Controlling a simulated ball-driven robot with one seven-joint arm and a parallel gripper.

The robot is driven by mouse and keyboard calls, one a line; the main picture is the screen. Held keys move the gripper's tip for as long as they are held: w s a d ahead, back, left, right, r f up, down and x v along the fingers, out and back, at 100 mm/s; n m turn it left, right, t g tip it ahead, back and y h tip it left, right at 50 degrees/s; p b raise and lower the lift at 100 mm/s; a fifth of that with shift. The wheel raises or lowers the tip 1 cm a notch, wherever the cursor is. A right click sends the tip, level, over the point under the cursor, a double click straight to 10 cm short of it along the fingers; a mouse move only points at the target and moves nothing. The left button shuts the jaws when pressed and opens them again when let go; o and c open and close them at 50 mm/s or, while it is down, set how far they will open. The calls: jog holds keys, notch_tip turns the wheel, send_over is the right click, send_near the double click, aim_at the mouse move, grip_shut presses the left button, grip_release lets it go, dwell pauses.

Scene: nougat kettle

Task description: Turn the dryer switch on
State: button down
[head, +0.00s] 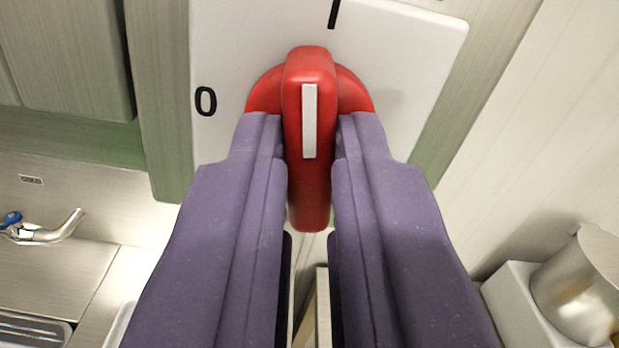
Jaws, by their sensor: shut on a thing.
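The dryer switch (310,72) is a red rotary knob with a raised grip bar and a white marker line, on a white plate (420,60). The plate has a black "0" at the left and a black "I" mark at the top. The knob's bar stands upright in the picture, its white line below the "I" mark. My gripper (310,150), with two purple fingers, is shut on the bar, one finger on each side. The fingers hide parts of the knob's lower sides and the plate behind.
At the left are a metal sink area (50,270) and a tap (50,230) with a blue handle. At the lower right a shiny metal pot (580,290) stands by a white block (515,300). A grey-green cabinet (65,55) is at the upper left.

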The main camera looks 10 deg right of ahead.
jog(key=shift+m+p, duration=0.4)
jog(key=shift+m, duration=0.7)
jog(key=c, duration=1.1)
grip_release()
jog(key=shift+c, duration=0.2)
jog(key=shift+s, duration=0.15)
jog(key=s+b, duration=0.1)
jog(key=s, duration=0.6)
jog(key=shift+s+d, duration=0.15)
jog(key=shift+s, duration=0.1)
